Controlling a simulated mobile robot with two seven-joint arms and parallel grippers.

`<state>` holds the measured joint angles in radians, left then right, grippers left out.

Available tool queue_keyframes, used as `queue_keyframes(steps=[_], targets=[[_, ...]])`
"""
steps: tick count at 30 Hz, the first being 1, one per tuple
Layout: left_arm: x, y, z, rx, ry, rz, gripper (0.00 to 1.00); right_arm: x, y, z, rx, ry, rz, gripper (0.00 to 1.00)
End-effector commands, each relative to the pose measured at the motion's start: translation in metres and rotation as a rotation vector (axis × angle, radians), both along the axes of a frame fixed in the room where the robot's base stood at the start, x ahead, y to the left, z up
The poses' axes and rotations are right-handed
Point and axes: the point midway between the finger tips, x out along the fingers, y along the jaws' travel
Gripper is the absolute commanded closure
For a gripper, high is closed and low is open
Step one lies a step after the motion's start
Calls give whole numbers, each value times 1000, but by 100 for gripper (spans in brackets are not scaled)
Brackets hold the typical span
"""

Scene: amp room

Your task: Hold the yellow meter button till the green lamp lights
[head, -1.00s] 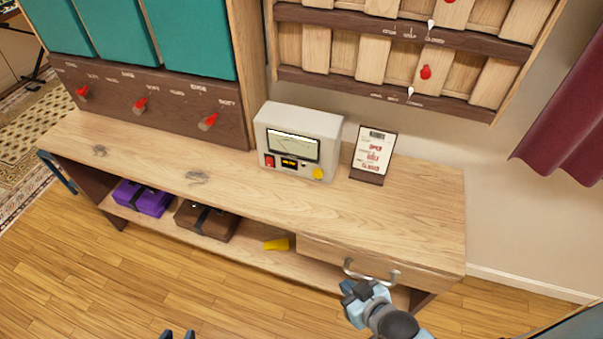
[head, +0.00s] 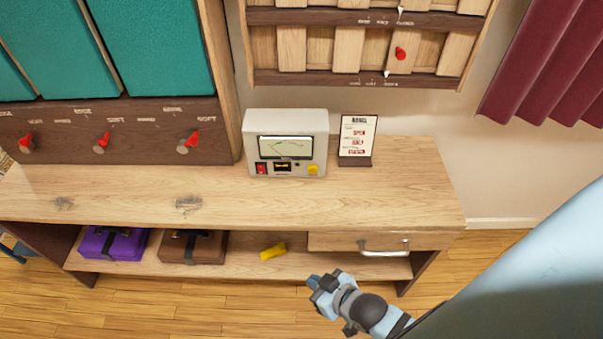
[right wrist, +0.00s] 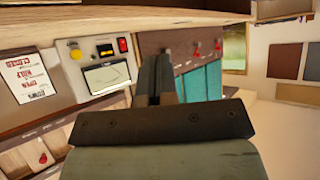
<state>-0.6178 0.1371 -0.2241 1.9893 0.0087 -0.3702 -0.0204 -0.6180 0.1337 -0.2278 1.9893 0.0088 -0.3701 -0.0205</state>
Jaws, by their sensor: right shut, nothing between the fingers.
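The meter (head: 287,125) is a cream box on the wooden bench, with a dial, a red switch (head: 261,168) and a small dark display. Its yellow button (head: 312,169) is at the lower right of the front. A small dark round spot (head: 297,165) lies between display and button; no green light shows. The right wrist view shows the meter upside down, with the yellow button (right wrist: 75,50) at the left. My right gripper (head: 314,282) is shut and empty, in front of the bench and below the meter, well apart from the button. My left gripper is out of view.
A sign card (head: 358,138) stands right of the meter. The bench top (head: 390,195) is clear in front of both. Below are a drawer with a metal handle (head: 384,252), a yellow object (head: 273,251), and purple (head: 112,243) and brown (head: 193,247) cases on the shelf.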

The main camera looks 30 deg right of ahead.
Motion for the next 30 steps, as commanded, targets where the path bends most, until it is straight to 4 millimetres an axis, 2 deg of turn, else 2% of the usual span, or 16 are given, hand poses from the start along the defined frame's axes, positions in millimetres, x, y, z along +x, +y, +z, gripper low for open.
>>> queue_keyframes(steps=[12, 13, 14, 17, 20, 23, 30], targets=[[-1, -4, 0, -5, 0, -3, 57, 0, -2, 0, -3, 0, 1, 100], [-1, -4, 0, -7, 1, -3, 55, 0, -2, 0, -3, 0, 1, 100], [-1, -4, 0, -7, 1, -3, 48, 0, -2, 0, -4, 1, 1, 100], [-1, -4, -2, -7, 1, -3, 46, 4, -4, -4, 25, 6, -19, 100], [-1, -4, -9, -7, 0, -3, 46, 19, -11, -12, 122, 22, -89, 100], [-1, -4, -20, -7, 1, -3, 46, 46, -25, -25, 307, 54, -218, 100], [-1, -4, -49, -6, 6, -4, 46, 132, -77, -47, 920, 151, -621, 100]])
